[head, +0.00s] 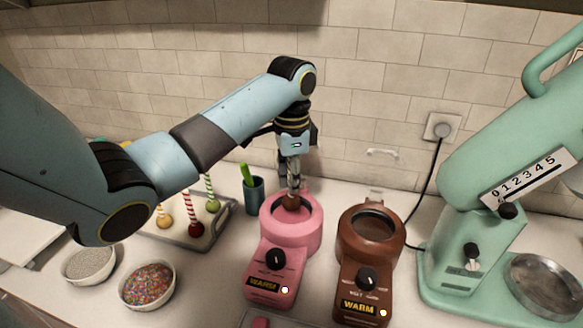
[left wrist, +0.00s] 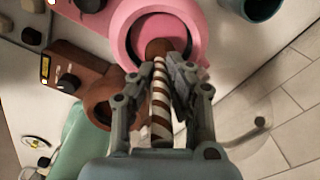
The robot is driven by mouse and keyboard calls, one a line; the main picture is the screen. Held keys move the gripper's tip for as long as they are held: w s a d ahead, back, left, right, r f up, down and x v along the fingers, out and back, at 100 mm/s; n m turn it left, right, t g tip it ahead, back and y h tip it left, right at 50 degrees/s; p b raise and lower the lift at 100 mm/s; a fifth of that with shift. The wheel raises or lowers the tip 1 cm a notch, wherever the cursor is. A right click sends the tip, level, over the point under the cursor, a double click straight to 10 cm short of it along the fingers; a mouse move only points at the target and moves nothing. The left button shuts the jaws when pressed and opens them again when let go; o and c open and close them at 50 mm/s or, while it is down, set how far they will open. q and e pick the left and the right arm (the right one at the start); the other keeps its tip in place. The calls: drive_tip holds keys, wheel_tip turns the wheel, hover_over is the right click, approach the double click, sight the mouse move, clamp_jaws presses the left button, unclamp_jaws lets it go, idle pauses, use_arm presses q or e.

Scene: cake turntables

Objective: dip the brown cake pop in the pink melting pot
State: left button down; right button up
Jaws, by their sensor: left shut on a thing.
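My left gripper (head: 294,165) is shut on the brown-and-white striped stick of the brown cake pop (head: 291,201) and points down over the pink melting pot (head: 308,243). In the left wrist view, the gripper (left wrist: 165,75) holds the stick, and the brown ball (left wrist: 158,48) is at the opening of the pink pot (left wrist: 122,38). The ball overlaps the pot's opening in both views; I cannot tell how deep it is or whether it touches the contents. My right gripper is not in view.
A brown melting pot (head: 344,246) stands right of the pink one. A mint mixer (head: 450,250) is at the right. A tray (head: 190,240) with other cake pops, sprinkle bowls (head: 147,287) and a dark cup (head: 254,197) are at the left. The tiled wall is behind.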

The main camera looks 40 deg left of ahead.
sight(292, 197)
use_arm(q)
wheel_tip(292, 197, down, 4)
drive_tip(key=shift+d+f+b, duration=0.1)
drive_tip(key=shift+b, duration=0.5)
drive_tip(key=shift+f, duration=0.75)
drive_tip(key=shift+f, duration=0.15)
drive_tip(key=shift+f, duration=0.45)
drive_tip(key=shift+r, duration=0.1)
idle(0.4)
